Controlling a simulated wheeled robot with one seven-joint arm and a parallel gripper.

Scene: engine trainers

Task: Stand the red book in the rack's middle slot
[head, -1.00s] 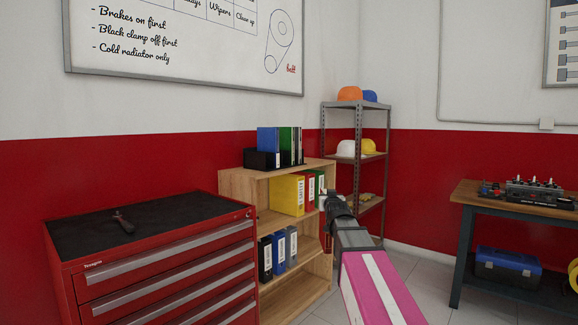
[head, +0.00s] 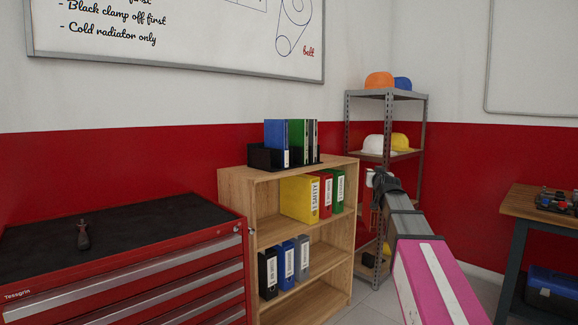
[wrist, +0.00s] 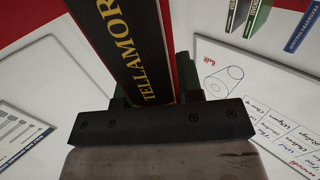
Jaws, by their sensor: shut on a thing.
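The red book (wrist: 152,30) is in my gripper (wrist: 155,98) in the wrist view. It has a red cover and a black spine with gold lettering, and its far end runs out of the picture. The jaws are shut on it.
The wooden shelf (head: 235,182) holds several binders on two levels. A red tool chest (head: 130,275) stands in front at the left. A metal shelving unit (head: 388,95) with helmets stands behind my gripper. A workbench (head: 517,203) is at the right.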

